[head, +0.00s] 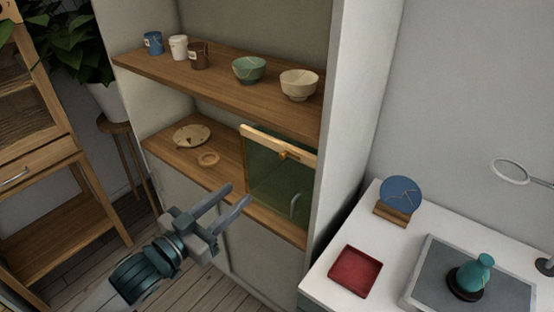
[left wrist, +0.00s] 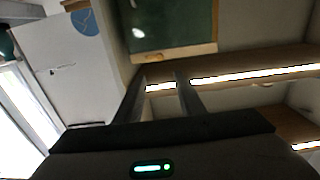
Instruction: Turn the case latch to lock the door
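The case has a green glass door (head: 278,190) with a pale wooden top rail (head: 278,143), and stands at the right end of the cabinet's lower shelf. A small wooden latch (head: 288,155) sits on the rail. My left gripper (head: 240,192) is open and empty, in front of the shelf and left of the door, apart from the latch. My right gripper is not in view.
Cups and bowls stand on the upper shelf (head: 220,76). The cabinet's right side wall (head: 345,130) is close to the door. A white desk (head: 322,285) stands right.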

